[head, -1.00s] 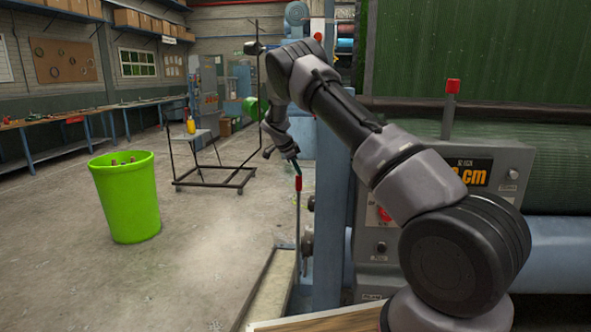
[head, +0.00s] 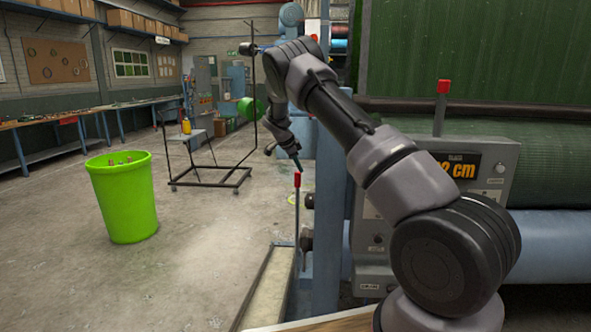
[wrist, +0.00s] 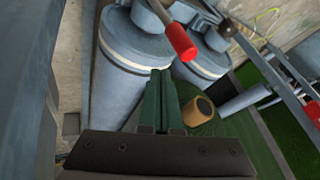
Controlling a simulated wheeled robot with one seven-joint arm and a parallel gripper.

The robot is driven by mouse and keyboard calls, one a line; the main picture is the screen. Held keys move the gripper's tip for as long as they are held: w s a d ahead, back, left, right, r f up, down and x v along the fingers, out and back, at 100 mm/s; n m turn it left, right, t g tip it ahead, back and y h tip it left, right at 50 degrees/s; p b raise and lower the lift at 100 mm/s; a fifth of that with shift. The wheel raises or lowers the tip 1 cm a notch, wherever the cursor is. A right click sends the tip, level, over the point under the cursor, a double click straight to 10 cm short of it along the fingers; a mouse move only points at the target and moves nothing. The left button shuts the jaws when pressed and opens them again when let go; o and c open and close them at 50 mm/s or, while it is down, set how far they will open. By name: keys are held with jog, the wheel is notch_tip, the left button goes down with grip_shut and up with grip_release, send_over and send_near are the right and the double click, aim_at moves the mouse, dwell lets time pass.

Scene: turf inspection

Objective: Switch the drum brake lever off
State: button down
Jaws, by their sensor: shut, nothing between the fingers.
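A lever with a red grip (head: 297,180) stands upright on a thin rod beside the blue machine post. My gripper (head: 299,167) is just above its top, pointing down. In the wrist view the red grip (wrist: 180,42) lies just beyond my shut fingertips (wrist: 160,75), on a tilted rod; I cannot tell whether they touch. Nothing shows between the fingers. A second red-topped lever (head: 443,88) stands on the grey control box, away from my gripper. No readable label shows which one is the drum brake lever.
The control box (head: 500,190) with an orange display and the green turf roller (head: 550,160) fill the right. A lime-green bin (head: 122,205) and a dark wheeled frame (head: 210,178) stand on the left. The concrete floor between is clear.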

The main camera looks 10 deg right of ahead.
jog(key=a+r, duration=0.3)
jog(key=r, duration=0.6)
jog(key=shift+s+a+r, duration=0.15)
jog(key=shift+s+a, duration=0.25)
